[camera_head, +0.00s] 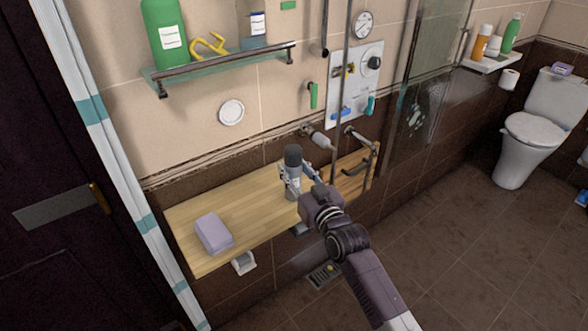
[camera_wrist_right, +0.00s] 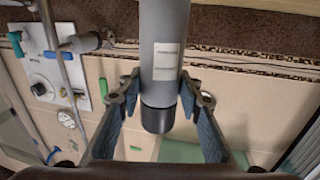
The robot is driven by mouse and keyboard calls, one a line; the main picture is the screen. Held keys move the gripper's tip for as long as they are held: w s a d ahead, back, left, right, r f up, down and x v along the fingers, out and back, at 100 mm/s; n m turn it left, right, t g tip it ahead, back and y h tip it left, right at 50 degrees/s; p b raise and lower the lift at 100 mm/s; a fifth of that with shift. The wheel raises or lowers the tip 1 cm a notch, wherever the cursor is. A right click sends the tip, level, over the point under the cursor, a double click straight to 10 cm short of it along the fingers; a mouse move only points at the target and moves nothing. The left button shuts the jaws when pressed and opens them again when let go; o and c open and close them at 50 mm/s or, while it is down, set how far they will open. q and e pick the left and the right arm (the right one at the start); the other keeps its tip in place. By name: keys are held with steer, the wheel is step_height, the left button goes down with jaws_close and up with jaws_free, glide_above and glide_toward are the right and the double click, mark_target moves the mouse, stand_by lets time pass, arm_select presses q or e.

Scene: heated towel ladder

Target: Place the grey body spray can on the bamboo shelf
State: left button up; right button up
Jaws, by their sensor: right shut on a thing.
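The grey body spray can (camera_head: 292,187), with a dark cap and a pale label, is upright over the bamboo shelf (camera_head: 265,230). Its base looks at or just above the wood; I cannot tell whether it touches. My right gripper (camera_head: 296,176) is shut around the can from the front right. In the right wrist view the can (camera_wrist_right: 168,55) fills the middle, cap downward in the picture, between the two blue-padded fingers. My left gripper is not in view.
A lilac block (camera_head: 213,233) lies on the shelf's left part. A dark hook-like fixture (camera_head: 362,162) is at its right end. Bare wood lies between can and block.

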steer(key=o, duration=1.2)
steer(key=shift+f, duration=0.1)
steer(key=shift+o, duration=0.2)
steer(key=shift+s, duration=0.15)
